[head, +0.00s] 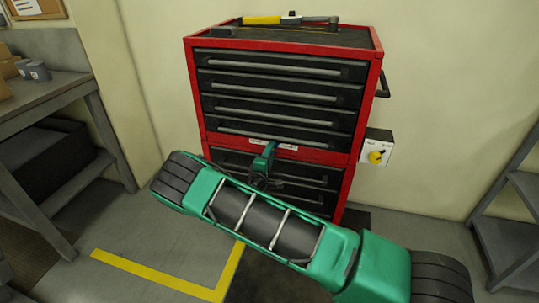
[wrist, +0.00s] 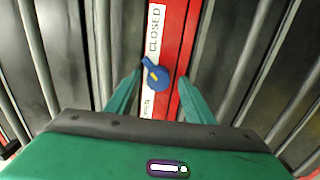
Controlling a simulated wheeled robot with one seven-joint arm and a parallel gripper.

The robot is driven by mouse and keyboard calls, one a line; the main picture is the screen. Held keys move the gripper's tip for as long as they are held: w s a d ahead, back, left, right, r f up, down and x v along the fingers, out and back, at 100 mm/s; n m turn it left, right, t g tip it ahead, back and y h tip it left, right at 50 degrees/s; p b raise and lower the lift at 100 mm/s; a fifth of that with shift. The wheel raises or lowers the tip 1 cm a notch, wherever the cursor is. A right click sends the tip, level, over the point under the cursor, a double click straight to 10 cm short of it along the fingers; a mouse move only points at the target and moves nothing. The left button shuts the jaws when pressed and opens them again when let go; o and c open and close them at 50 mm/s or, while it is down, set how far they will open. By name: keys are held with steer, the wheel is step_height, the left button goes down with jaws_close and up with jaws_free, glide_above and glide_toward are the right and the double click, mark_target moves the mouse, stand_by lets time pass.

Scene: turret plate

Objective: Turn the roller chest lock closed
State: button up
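The roller chest (head: 283,153) is red with black drawers and stands against the wall. My gripper (wrist: 159,80) is open, with one finger on each side of the knob and gaps showing. In the head view my gripper (head: 265,160) is at the red strip and hides the lock.
A yellow-handled tool (head: 275,20) lies on the chest top. A workbench (head: 55,95) stands left, a grey shelf (head: 510,215) right. Bar handles of drawers flank my fingers.

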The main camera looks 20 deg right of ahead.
steer(key=v, duration=1)
steer(key=shift+s+a, duration=0.25)
steer(key=shift+s, duration=0.05)
steer(key=s+d+r+m+g+h, duration=0.2)
steer(key=d+r+m+g, duration=0.15)
steer(key=d, duration=0.35)
steer(key=s+d+r+m+g+h, duration=0.15)
steer(key=d+m+g, duration=0.25)
steer(key=d, duration=0.4)
steer(key=s+d+r+m+g+y, duration=0.1)
steer(key=s+d+r+m+g, duration=0.2)
steer(key=s+d, duration=0.25)
steer(key=s+d+r+m+g+y, duration=0.2)
steer(key=s+d+m+g, duration=0.15)
steer(key=s+d, duration=0.2)
steer(key=s+a+r+m+y, duration=0.1)
steer(key=s+r+y, duration=0.2)
steer(key=s, duration=0.6)
steer(key=s+a+r+m+g+y, duration=0.1)
steer(key=s+r+y, duration=0.2)
steer(key=s, duration=0.7)
steer(key=s+a+r+m+y, duration=0.1)
steer(key=s+r+y, duration=0.3)
steer(key=s, duration=0.6)
step_height(320, 180, up, 3)
steer(key=shift+s+f+m, duration=0.2)
steer(key=shift+m, duration=0.3)
steer(key=shift+w+a+g, duration=0.15)
steer(key=shift+g, duration=0.15)
